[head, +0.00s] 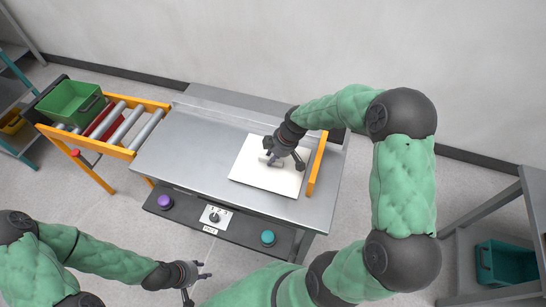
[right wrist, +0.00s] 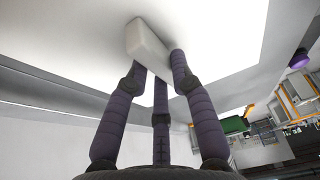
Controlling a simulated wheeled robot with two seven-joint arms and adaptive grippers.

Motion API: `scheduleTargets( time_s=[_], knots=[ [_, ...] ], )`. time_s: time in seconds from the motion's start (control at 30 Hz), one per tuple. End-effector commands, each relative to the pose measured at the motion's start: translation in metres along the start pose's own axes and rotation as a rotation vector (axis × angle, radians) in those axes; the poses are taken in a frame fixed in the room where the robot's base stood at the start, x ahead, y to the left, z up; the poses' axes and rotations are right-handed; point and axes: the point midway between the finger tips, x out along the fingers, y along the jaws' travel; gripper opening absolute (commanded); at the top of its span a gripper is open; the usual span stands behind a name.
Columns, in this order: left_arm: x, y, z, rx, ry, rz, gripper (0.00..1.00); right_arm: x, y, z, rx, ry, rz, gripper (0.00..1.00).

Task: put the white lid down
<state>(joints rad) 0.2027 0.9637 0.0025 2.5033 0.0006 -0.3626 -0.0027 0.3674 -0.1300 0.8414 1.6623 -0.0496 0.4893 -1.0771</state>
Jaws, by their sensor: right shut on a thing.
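The white lid (head: 256,180) is a flat, square plate over the right part of the metal table top (head: 190,150). My right gripper (head: 273,157) is above it, shut on its block-shaped white handle. In the right wrist view the purple fingers (right wrist: 160,65) press on the handle (right wrist: 147,42), and the lid's broad face (right wrist: 90,25) fills the top. I cannot tell whether the lid touches the table top. My left gripper (head: 198,281) is open and empty, in front of the table at the bottom, apart from the lid.
An orange bar (head: 317,165) stands just right of the lid. The table front has a purple button (head: 164,201), a dial (head: 213,216) and a teal button (head: 267,237). A roller conveyor (head: 125,127) with a green crate (head: 72,102) adjoins at left. The table's left part is clear.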

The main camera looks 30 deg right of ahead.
Motion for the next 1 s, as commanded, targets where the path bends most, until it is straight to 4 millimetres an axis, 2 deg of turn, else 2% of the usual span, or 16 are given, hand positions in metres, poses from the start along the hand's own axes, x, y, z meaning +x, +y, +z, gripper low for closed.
scheduleTargets(
  time_s=[0.13, 0.17, 0.2, 0.23, 0.67, 0.77, 1.0],
  knots=[
    [0.003, -0.001, 0.000, 0.000, 0.000, 0.000, 0.40, 0.003, 0.000, 0.001, 0.000, 0.000, 0.000, 0.00],
    [0.003, -0.001, 0.000, 0.000, 0.000, 0.000, 0.40, 0.003, 0.000, 0.001, 0.000, 0.000, 0.000, 0.30],
    [0.002, -0.001, 0.000, 0.000, 0.000, 0.000, 0.40, 0.003, 0.000, 0.001, 0.000, 0.000, 0.000, 0.41],
    [0.002, -0.001, 0.000, 0.000, 0.000, 0.000, 0.40, 0.003, 0.000, 0.001, 0.000, 0.000, 0.000, 0.48],
    [-0.001, 0.000, 0.000, 0.000, 0.000, 0.000, 0.40, -0.001, 0.000, 0.000, 0.000, 0.000, 0.000, 0.48],
    [-0.005, 0.002, 0.000, 0.000, 0.000, 0.000, 0.40, -0.013, 0.001, -0.001, 0.001, 0.001, 0.003, 0.48],
    [-0.023, 0.008, 0.001, 0.000, 0.000, 0.000, 0.40, -0.060, 0.001, -0.001, 0.001, 0.001, 0.003, 0.48]
  ],
)
